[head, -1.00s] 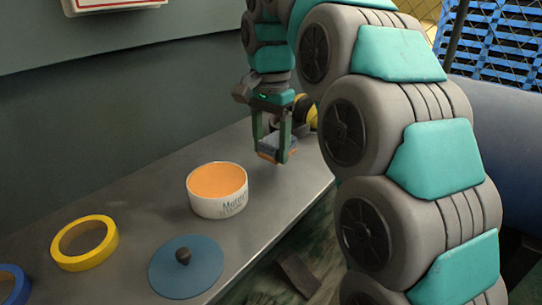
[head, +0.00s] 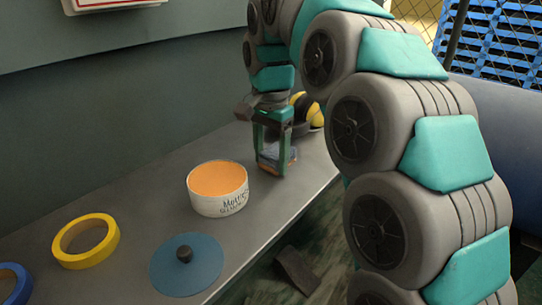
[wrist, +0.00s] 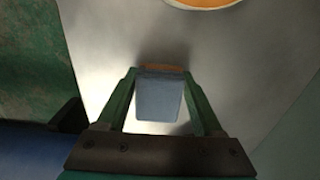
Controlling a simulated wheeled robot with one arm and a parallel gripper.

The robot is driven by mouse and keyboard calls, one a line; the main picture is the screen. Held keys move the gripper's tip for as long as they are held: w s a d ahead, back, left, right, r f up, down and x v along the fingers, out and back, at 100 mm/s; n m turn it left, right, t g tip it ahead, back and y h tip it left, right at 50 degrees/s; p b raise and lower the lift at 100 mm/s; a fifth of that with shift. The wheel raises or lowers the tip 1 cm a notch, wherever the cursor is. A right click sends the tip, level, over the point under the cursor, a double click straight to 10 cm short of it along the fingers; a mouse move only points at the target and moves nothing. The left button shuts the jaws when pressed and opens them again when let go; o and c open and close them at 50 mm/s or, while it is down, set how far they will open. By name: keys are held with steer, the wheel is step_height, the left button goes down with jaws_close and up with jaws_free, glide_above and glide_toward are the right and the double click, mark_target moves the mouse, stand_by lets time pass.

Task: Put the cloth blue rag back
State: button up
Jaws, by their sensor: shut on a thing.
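The blue cloth rag (wrist: 159,97) is a folded block between the fingers of my gripper (wrist: 160,75) in the wrist view. An orange-brown edge shows at its far end. In the head view my gripper (head: 275,168) is shut on the rag (head: 290,156), low at the bench, to the right of the white tub. The fingers hide part of the rag there. I cannot tell whether the rag touches the bench top.
The grey bench (head: 130,205) holds a white tub with orange contents (head: 218,200), a blue lid with a dark knob (head: 187,270), a yellow tape ring (head: 85,255) and a blue ring (head: 12,285). A yellow and black object (head: 308,110) stands behind my gripper.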

mark_target(271, 155)
steer(key=o, duration=1.2)
steer(key=shift+f, duration=0.1)
steer(key=shift+r, duration=0.85)
step_height(271, 155, up, 6)
steer(key=p, duration=0.3)
steer(key=shift+r+p, duration=0.1)
steer(key=shift+p, duration=0.2)
